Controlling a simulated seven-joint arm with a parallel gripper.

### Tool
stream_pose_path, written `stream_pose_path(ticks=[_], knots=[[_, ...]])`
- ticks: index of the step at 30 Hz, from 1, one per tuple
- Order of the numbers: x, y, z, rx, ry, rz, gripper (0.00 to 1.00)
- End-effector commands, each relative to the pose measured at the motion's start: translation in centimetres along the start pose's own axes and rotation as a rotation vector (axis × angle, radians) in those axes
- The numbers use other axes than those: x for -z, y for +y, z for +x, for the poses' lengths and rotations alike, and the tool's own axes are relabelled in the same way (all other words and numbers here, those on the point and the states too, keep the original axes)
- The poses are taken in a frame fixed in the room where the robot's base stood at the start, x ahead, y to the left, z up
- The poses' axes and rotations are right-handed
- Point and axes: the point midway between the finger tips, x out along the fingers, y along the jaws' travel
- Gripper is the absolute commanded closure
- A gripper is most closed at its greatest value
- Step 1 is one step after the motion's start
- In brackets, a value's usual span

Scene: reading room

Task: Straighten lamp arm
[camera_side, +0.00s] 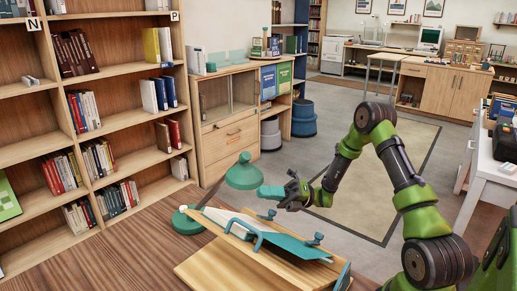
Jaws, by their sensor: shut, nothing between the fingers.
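My gripper (281,196) is shut and empty, just right of the shade and above the book stand. A teal block-like piece (269,191) lies between the shade and my gripper; I cannot tell whether it touches either.
A wooden book stand (225,268) with teal clips holds an open teal-covered book (290,244) below my gripper. Bookshelves (130,115) rise at the left. A low cabinet (228,135) stands behind the lamp. A white desk (490,160) is at the right, with open floor between.

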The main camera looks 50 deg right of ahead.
Motion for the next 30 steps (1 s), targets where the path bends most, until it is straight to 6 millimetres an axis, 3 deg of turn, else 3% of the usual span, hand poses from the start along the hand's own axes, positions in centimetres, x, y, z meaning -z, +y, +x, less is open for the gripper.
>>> stream_pose_path(ticks=[9,15,30], knots=[[0.1,0.1,5.8,-0.003,0.005,0.0,1.0],[0.1,0.1,8.4,-0.002,0.004,0.0,1.0],[0.0,0.0,9.2,0.001,0.001,0.001,1.0]])
